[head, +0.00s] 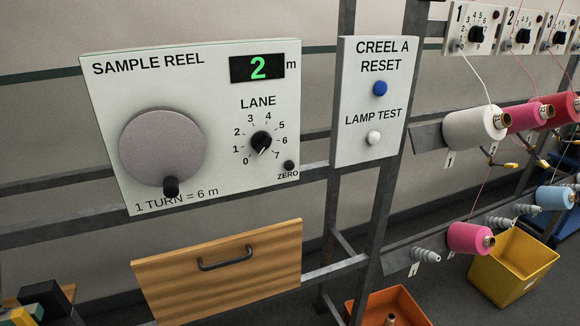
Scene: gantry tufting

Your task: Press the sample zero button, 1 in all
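The sample reel panel (225,190) is a pale upright board on the grey frame at the left. Its zero button (289,165) is a small round black button at the lower right, just above the word ZERO. The green display (257,67) reads 2 m. The black lane knob (261,141) has a white pointer directed down and left. The grey reel disc (162,146) has a black handle at its bottom. Neither gripper can be made out in the head view, and nothing covers the zero button.
Right of it, the creel panel (371,64) carries a blue reset button (380,89) and a white lamp test button (374,138). A wooden drawer (222,285) sits below. Yarn cones and a yellow bin (512,262) are at right, an orange bin (365,313) at the bottom.

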